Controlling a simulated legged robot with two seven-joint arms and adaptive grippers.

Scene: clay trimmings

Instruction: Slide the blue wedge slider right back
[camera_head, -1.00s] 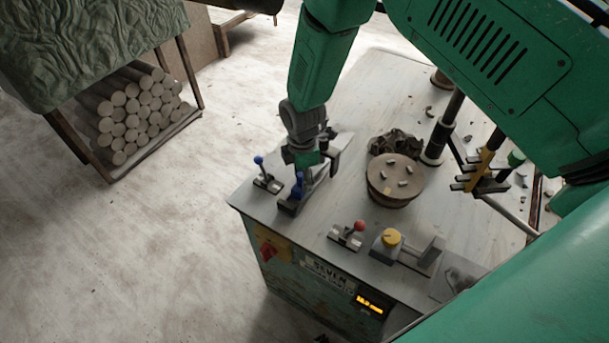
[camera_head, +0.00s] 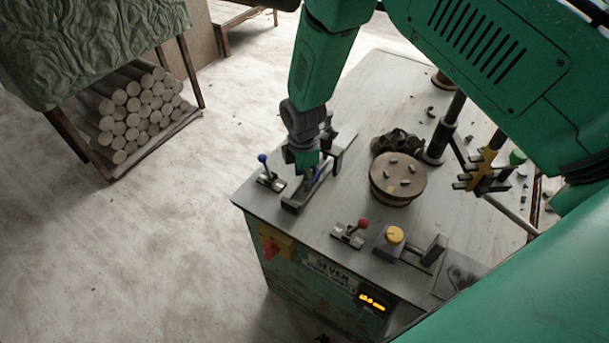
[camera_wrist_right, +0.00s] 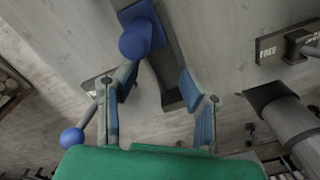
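The blue wedge slider (camera_head: 316,174) sits in a grey rail (camera_head: 294,206) near the table's left edge. It is partly hidden by my right gripper (camera_head: 307,168), which reaches down over the rail. In the right wrist view the slider (camera_wrist_right: 141,36) shows a rounded blue knob above a dark track. My right gripper (camera_wrist_right: 164,84) shows two blue-padded fingers spread apart there. The left finger's tip is close to the knob; I cannot tell whether they touch. The other finger stands clear of it. My left gripper is not in view.
A blue-knobbed lever (camera_head: 268,174) stands left of the rail. A red-knobbed lever (camera_head: 357,232) and yellow knob (camera_head: 395,235) are in front. A round wooden board (camera_head: 398,175) with clay bits and a dark post (camera_head: 440,140) are to the right.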

